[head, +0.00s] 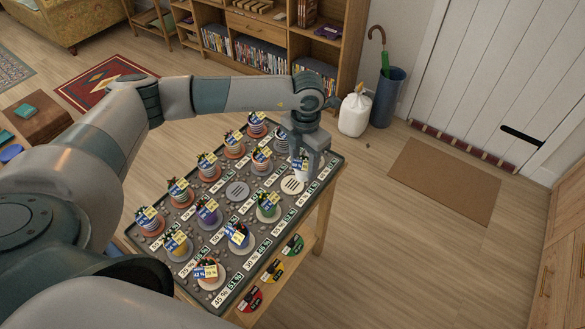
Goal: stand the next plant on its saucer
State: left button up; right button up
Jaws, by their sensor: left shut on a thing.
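My left gripper (306,165) reaches over the back right part of the dark tray (338,160) and points down. It is shut on a small potted plant with a blue and yellow label (300,164); the fingers hide part of it. A cream slotted saucer (292,185) is bare just below and in front of the held plant. I cannot tell the exact height of the plant above the tray. A grey slotted saucer (237,190) is also bare. My right gripper is not in view.
Several labelled potted plants stand in rows on the tray, including a green pot (267,210) and a purple pot (209,214). Percentage labels lie between them. Round coloured discs (273,271) sit on a lower ledge. The floor right of the table is clear up to a doormat (441,180).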

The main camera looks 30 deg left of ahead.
pick_arm(q)
jog(key=a+f, duration=0.2)
jog(key=a, duration=0.1)
jog(key=shift+a+p, duration=0.2)
jog(key=shift+p, duration=0.2)
jog(key=shift+f+p, duration=0.3)
notch_tip(320, 180, down, 3)
jog(key=shift+f+p, duration=0.15)
jog(key=shift+p, duration=0.5)
jog(key=shift+f, duration=0.15)
jog(key=o, duration=1.2)
